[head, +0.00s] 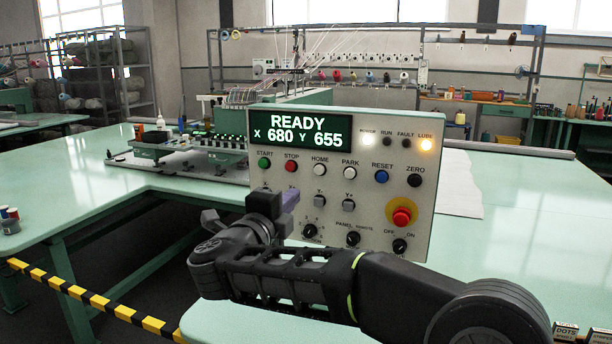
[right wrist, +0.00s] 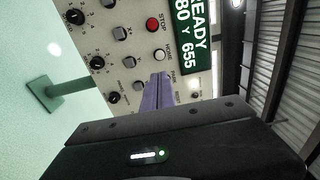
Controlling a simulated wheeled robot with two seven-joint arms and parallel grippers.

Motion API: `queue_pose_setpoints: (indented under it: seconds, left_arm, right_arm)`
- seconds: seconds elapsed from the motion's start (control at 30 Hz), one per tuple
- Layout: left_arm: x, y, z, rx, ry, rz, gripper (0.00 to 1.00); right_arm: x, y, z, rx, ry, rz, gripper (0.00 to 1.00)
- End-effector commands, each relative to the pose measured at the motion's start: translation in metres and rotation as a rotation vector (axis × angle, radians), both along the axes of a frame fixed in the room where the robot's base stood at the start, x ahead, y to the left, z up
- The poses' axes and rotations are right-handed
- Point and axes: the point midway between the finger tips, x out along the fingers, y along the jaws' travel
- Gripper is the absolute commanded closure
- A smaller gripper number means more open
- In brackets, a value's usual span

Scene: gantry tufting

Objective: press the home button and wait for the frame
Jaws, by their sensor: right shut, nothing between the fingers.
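The control panel (head: 375,215) stands upright on the green table. Its display (head: 300,132) reads READY, X 680, Y 655. The white HOME button (head: 320,170) sits between the red STOP and white PARK buttons; it also shows in the right wrist view (right wrist: 159,55). My right gripper (head: 290,197) is shut and empty in front of the panel, its purple fingers below and left of HOME in the head view. In the wrist view the fingertips (right wrist: 158,78) lie beside HOME and cover the PARK button. I see no contact with HOME. My left gripper is out of view.
The power lamp (head: 367,140) is lit white and the LUBE lamp (head: 427,144) amber; RUN and FAULT are dark. A red emergency stop (head: 402,216) sits low right on the panel. The gantry machine (head: 195,155) stands behind left. A striped barrier (head: 95,300) runs at front left.

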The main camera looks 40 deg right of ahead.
Motion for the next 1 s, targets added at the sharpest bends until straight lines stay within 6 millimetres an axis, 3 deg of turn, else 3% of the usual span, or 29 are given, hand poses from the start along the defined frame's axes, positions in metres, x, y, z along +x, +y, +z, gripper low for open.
queue_pose_setpoints:
  seconds: [0.27, 0.47, 1.0]
  left_arm:
    - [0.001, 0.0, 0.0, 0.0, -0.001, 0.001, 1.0]
    - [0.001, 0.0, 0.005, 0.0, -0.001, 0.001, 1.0]
    - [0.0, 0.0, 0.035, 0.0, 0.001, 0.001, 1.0]
  right_arm:
    - [0.001, -0.001, 0.0, -0.002, 0.003, 0.002, 1.0]
    - [0.009, -0.012, 0.001, -0.001, 0.003, 0.002, 1.0]
    - [0.064, -0.095, 0.005, -0.003, 0.004, 0.0, 1.0]
